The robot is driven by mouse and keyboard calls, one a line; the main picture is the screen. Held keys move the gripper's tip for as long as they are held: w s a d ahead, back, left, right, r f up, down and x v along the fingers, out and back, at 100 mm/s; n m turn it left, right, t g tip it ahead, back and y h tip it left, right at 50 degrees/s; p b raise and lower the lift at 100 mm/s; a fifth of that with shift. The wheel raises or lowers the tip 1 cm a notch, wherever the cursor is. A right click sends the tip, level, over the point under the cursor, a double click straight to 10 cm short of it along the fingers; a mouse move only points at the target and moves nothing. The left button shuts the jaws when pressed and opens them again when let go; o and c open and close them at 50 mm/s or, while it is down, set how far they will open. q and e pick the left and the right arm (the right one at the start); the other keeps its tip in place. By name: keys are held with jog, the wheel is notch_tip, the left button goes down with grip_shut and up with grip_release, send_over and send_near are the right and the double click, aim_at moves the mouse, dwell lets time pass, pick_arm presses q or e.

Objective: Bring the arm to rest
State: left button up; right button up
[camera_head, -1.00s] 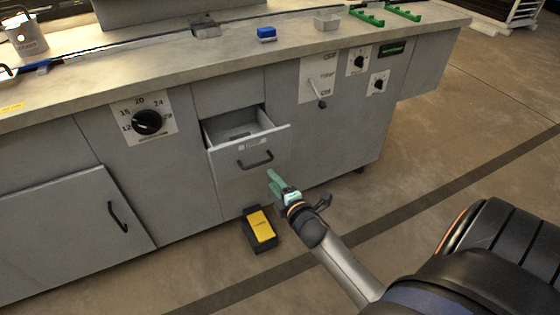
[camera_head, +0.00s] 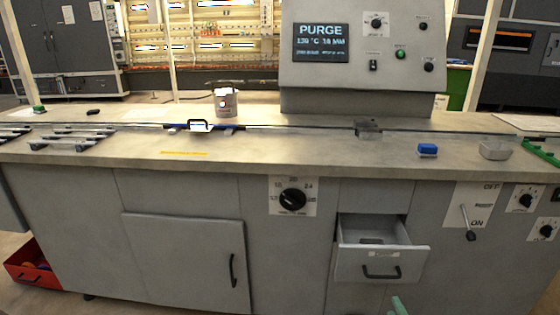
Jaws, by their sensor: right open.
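My right gripper (camera_head: 398,306) shows only as green fingertips at the bottom edge of the head view, open, below and a little right of the open drawer (camera_head: 382,262). No object shows between the fingertips, and the rest of the right arm is out of view. The drawer is pulled out from the grey machine's front, and the gripper appears apart from its handle (camera_head: 381,272). My left gripper is not in view.
The grey machine (camera_head: 150,190) with its long worktop spans the view. A purge display panel (camera_head: 321,42) stands at the back. A dial (camera_head: 292,200) and an on/off lever (camera_head: 467,222) are on the front. A red bin (camera_head: 32,266) sits on the floor at left.

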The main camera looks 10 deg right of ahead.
jog(key=s+a+f+m+g+y, duration=0.3)
jog(key=s+a+m, duration=0.2)
jog(key=s+a, duration=0.35)
jog(key=s+a+f+m+g+y, duration=0.25)
jog(key=s+a+m, duration=0.35)
jog(key=s+a, duration=0.3)
pick_arm(q)
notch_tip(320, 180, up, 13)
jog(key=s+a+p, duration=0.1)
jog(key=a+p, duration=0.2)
jog(key=p, duration=1.5)
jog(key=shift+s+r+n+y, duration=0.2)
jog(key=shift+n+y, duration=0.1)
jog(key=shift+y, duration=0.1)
pick_arm(e)
notch_tip(320, 180, up, 13)
jog(key=s+m, duration=0.1)
jog(key=s, duration=0.1)
jog(key=shift+s+a+f+m, duration=0.15)
jog(key=shift+s+m, duration=0.2)
jog(key=shift+m, duration=0.05)
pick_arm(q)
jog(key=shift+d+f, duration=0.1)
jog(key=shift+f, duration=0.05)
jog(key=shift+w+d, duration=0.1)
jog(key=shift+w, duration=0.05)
